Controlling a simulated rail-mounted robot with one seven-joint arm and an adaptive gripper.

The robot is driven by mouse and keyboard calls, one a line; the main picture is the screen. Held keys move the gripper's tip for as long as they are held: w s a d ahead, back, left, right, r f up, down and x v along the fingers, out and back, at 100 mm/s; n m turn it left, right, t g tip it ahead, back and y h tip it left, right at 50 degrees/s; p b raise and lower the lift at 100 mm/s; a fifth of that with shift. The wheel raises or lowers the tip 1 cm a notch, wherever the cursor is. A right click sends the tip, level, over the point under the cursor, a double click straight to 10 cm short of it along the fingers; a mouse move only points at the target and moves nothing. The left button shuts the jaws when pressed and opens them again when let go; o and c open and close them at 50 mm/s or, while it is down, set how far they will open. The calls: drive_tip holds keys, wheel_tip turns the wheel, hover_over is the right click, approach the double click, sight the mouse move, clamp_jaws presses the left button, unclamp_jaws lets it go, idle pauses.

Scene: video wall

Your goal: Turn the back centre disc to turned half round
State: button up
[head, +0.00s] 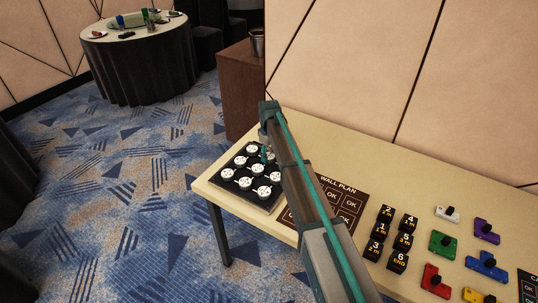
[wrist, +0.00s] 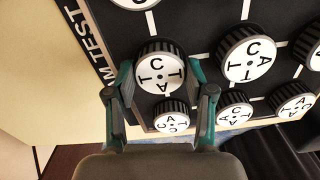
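The back centre disc (wrist: 158,70) has a white face with black letters and a black ridged rim. It is in the back row of a black board (wrist: 211,10). My gripper (wrist: 160,72) is around it, one teal-padded finger at each side. Both pads appear to press on the rim, with no clear gap. In the head view my gripper (head: 267,155) reaches down to the back row, and the arm hides part of that board (head: 232,197) and some discs.
Neighbouring discs stand close by: one (wrist: 172,116) towards the table's left end, one (wrist: 245,60) in the middle row. The table (head: 330,150) also holds a wall plan (head: 345,201), black numbered blocks (head: 398,240) and coloured pieces (head: 488,262). A brown cabinet (head: 240,90) stands behind.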

sight(269, 155)
drive_tip(key=o, duration=0.5)
drive_tip(key=shift+c, duration=0.2)
drive_tip(key=shift+r, duration=0.1)
wheel_tip(269, 155, up, 12)
idle(0.5)
